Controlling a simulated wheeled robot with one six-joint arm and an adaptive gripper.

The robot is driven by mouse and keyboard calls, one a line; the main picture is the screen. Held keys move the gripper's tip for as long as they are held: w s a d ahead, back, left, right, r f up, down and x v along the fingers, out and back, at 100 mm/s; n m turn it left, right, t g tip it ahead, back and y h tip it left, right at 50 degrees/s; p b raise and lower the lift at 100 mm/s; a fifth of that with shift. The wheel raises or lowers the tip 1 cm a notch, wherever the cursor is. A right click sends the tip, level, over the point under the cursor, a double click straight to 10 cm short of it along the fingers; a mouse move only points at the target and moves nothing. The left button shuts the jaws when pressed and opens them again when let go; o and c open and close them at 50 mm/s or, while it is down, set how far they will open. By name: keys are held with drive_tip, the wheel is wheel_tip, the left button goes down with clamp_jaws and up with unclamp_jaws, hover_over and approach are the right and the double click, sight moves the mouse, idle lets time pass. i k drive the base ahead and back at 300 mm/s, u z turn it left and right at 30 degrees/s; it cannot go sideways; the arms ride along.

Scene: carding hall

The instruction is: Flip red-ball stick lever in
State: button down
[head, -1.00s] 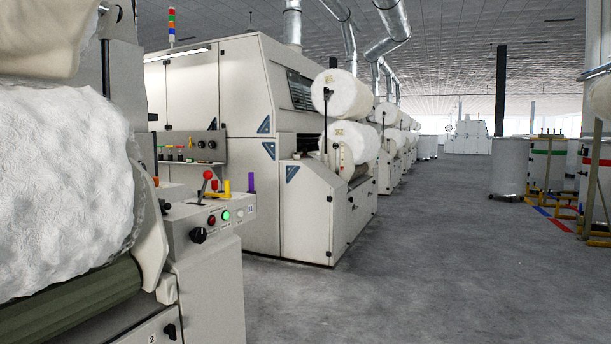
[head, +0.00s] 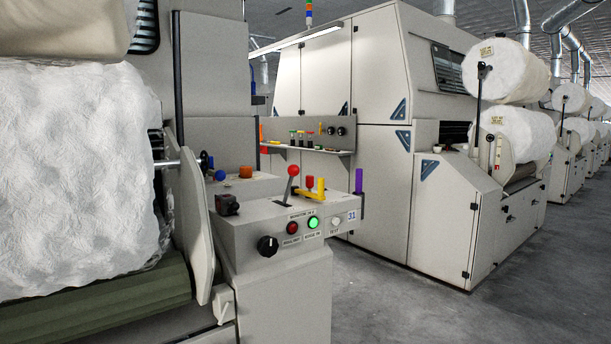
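The red-ball stick lever (head: 291,180) stands on top of the beige control box (head: 250,238) near the middle of the head view. It has a red ball on a thin dark stick that leans slightly to the right. The box's front carries a black knob (head: 267,246), a red button (head: 292,227), a lit green button (head: 313,222) and a pale button (head: 335,220). My gripper is not in view.
A large white fibre roll (head: 75,180) on a green roller (head: 100,296) fills the left. A blue ball knob (head: 220,175), a yellow handle (head: 315,192) and a purple post (head: 358,181) are near the lever. Grey floor (head: 385,305) is clear at lower right.

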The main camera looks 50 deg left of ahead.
sight(293, 170)
drive_tip(key=u, duration=0.8)
drive_tip(key=i, duration=1)
drive_tip(key=u, duration=0.95)
